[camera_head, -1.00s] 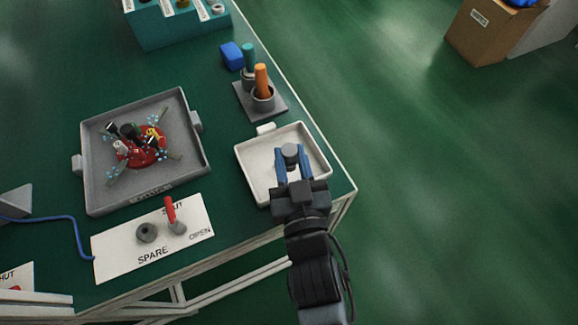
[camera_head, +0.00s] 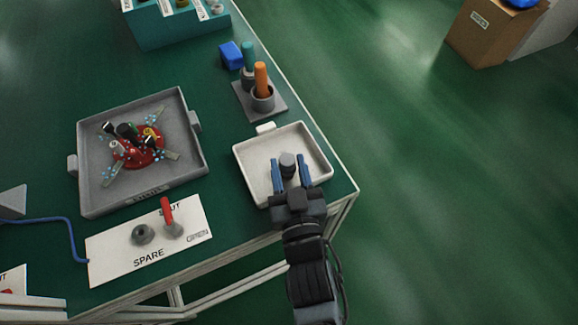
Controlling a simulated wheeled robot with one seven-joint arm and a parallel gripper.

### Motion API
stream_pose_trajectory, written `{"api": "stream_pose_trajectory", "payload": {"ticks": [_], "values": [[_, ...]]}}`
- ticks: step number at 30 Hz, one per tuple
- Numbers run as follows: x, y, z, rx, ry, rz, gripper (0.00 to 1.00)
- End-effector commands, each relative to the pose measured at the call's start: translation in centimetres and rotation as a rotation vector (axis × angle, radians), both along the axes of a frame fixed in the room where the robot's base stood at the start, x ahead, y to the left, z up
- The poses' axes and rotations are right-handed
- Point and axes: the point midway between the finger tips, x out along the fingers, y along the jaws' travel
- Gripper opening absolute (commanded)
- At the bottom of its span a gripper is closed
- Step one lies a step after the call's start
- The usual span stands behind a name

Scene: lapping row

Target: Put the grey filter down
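The grey filter (camera_head: 287,164) is a small dark grey cylinder with a lighter top. It appears to stand upright in the white tray (camera_head: 252,170) at the near right corner of the bench. My gripper (camera_head: 289,160) reaches in from below right. Its two blue fingers are spread on either side of the filter, with a visible gap on each side. The lower part of the filter and its contact with the tray floor are partly hard to see.
A grey tray (camera_head: 88,190) with a red disc and several small parts stands left. A SPARE plate (camera_head: 110,255) with a red lever lies in front of it. An orange-handled item (camera_head: 261,75) stands in a holder behind the white tray. The bench edge is close on the right.

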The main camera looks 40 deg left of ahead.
Motion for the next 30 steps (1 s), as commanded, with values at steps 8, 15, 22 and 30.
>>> {"api": "stream_pose_trajectory", "payload": {"ticks": [8,15,22,30], "values": [[0.0,0.0,0.0,0.0,0.0,0.0,0.57],[-0.3,-0.5,0.1,-0.001,0.0,-0.001,0.57],[-2.6,-3.6,0.0,-0.003,0.001,-0.002,0.57],[-5.7,-7.6,0.1,-0.002,0.001,-0.002,0.57]]}}
